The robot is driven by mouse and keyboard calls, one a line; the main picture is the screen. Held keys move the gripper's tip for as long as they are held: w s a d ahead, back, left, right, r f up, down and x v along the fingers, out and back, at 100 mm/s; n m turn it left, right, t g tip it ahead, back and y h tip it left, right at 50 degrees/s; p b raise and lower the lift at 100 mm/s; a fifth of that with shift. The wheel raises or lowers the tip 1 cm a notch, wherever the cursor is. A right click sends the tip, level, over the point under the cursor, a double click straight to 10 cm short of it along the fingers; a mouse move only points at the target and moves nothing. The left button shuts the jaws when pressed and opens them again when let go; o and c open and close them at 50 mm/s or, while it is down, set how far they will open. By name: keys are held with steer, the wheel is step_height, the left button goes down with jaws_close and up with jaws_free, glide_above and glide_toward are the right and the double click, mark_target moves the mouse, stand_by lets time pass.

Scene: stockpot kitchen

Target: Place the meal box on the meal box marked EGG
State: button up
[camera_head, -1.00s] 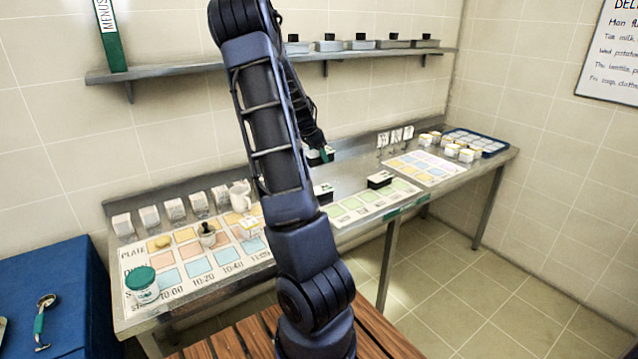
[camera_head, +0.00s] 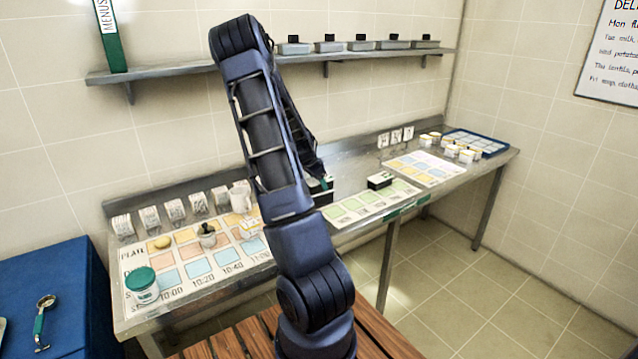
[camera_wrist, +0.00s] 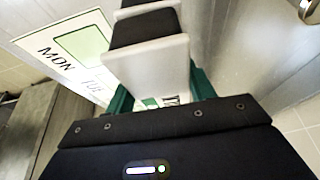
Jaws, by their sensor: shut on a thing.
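My gripper (camera_head: 320,183) is low over the counter, partly hidden behind my own arm in the head view. In the wrist view its green fingers (camera_wrist: 160,95) are shut on a white and black meal box (camera_wrist: 160,62). A second black and white meal box (camera_head: 323,198) shows directly below the gripper in the head view, at the left end of the green mat. The held box is close over it or touching it; I cannot tell which. Another black-topped meal box (camera_head: 380,180) stands apart to the right. No EGG marking is readable.
The green-squared mat (camera_head: 350,213) lies along the counter's front edge. A larger coloured chart (camera_head: 200,268) with a green-lidded jar (camera_head: 142,285) is at the left. A blue tray (camera_head: 488,143) and small boxes stand at the far right. A shelf (camera_head: 300,60) runs above.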

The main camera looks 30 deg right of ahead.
steer(key=o, duration=1.2)
steer(key=v, duration=1.1)
steer(key=shift+a+r, duration=0.1)
steer(key=shift+r, duration=0.15)
steer(key=s+a+r+n+t+y, duration=0.1)
steer(key=s+a+r+n+y, duration=0.2)
steer(key=a, duration=0.4)
steer(key=s+a+r+n+t, duration=0.1)
steer(key=s+a+r+n, duration=0.25)
steer(key=a+r, duration=0.2)
steer(key=s+a+r+n+t, duration=0.1)
steer(key=s+a+r+n, duration=0.1)
steer(key=s+a, duration=0.4)
steer(key=s+a+r+n+y, duration=0.1)
steer(key=s+a+r+n, duration=0.2)
steer(key=s+a+n, duration=0.2)
steer(key=s+a+r+n+t, duration=0.1)
steer(key=s+a+r+n, duration=0.2)
steer(key=s+a, duration=0.6)
steer(key=shift+s+a+r+n+t, duration=0.1)
steer(key=shift+s+n+t, duration=0.2)
steer(key=shift+s+n, duration=0.7)
steer(key=shift+s+m, duration=0.2)
steer(key=shift+m, duration=0.05)
